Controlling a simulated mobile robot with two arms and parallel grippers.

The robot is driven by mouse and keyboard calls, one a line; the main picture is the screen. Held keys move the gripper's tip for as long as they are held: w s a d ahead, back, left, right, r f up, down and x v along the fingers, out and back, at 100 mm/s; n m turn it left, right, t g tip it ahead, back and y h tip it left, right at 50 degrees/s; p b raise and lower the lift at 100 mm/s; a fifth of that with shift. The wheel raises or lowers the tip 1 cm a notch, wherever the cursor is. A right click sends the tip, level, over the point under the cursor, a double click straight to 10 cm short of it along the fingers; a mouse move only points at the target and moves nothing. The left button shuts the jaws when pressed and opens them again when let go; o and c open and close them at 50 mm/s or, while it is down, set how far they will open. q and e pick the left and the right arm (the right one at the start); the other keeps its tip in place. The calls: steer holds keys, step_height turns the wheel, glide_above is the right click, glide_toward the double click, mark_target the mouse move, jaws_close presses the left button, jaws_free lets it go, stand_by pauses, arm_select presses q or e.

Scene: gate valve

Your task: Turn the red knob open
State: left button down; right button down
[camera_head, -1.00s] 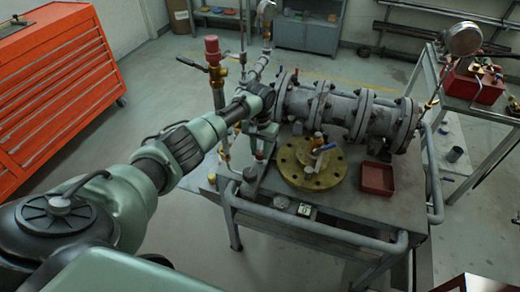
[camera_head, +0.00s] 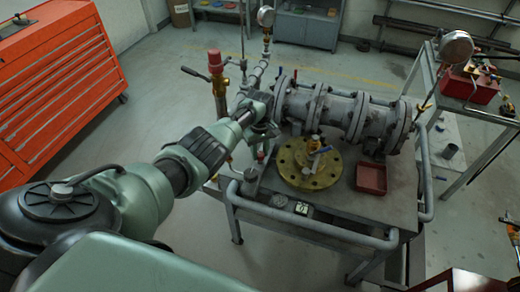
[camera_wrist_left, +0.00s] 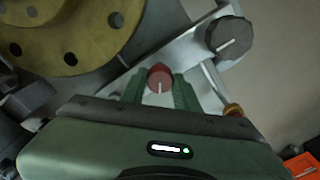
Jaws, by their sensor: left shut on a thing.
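The red knob (camera_wrist_left: 160,77) sits between the two green fingers of my left gripper (camera_wrist_left: 159,88) in the left wrist view. The fingers are closed around it, one on each side. A pale line marks the knob's top. The knob is beside a light metal bracket. In the head view the left gripper (camera_head: 264,138) is at the left end of the grey flanged pipe valve (camera_head: 345,112), and a small bit of red (camera_head: 261,154) shows just below it. My right gripper is not in view.
A brass flange (camera_head: 308,178) with small parts on it and a red tray (camera_head: 371,178) rest on the metal table. A vertical pipe with a red cap (camera_head: 215,60) stands left of the valve. A dark round knob (camera_wrist_left: 229,37) is close to the gripper at upper right.

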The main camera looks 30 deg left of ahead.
arm_select(q)
steer(key=n+p, duration=0.1)
steer(key=n, duration=0.2)
steer(key=shift+n, duration=1.9)
steer(key=c, duration=1.1)
jaws_free()
steer(key=shift+o, duration=0.2)
